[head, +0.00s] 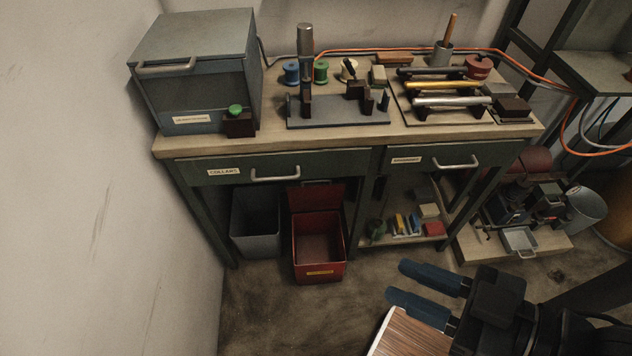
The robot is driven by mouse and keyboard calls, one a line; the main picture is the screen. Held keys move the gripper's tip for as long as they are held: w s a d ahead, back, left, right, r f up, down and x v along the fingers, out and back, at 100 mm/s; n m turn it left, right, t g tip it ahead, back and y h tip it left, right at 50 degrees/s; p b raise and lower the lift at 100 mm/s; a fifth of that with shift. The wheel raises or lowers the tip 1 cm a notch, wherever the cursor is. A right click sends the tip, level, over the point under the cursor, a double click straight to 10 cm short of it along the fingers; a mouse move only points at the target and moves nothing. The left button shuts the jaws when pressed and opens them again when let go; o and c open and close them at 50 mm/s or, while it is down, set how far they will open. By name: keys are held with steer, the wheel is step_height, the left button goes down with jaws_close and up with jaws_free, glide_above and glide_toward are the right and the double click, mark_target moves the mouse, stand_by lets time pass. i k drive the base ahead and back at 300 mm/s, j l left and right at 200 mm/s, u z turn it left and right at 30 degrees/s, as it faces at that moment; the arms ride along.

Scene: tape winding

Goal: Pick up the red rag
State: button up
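I cannot make out a red rag with certainty. A small red rounded item (478,67) sits at the back right of the workbench top, and it is too small to tell whether it is cloth or a tin. My gripper (398,280) is at the lower right, in front of the bench, pointing left. Its two blue fingers are apart with nothing visible between them. The gripper is well away from the bench top.
The workbench (275,143) carries a grey box (195,75), spools, a dark fixture (337,112) and rods. Below stand a grey bin (255,222) and an open red bin (319,243). A brown wood-grained surface (408,338) lies close by my gripper. A wall bounds the left.

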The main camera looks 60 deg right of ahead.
mark_target(432, 228)
steer(key=z, duration=0.35)
steer(key=k+z, duration=0.2)
steer(key=z, duration=0.25)
steer(key=k+z, duration=0.15)
steer(key=z, duration=0.3)
steer(key=k+z, duration=0.2)
steer(key=z, duration=0.3)
steer(key=k+l, duration=0.3)
steer(key=k, duration=0.1)
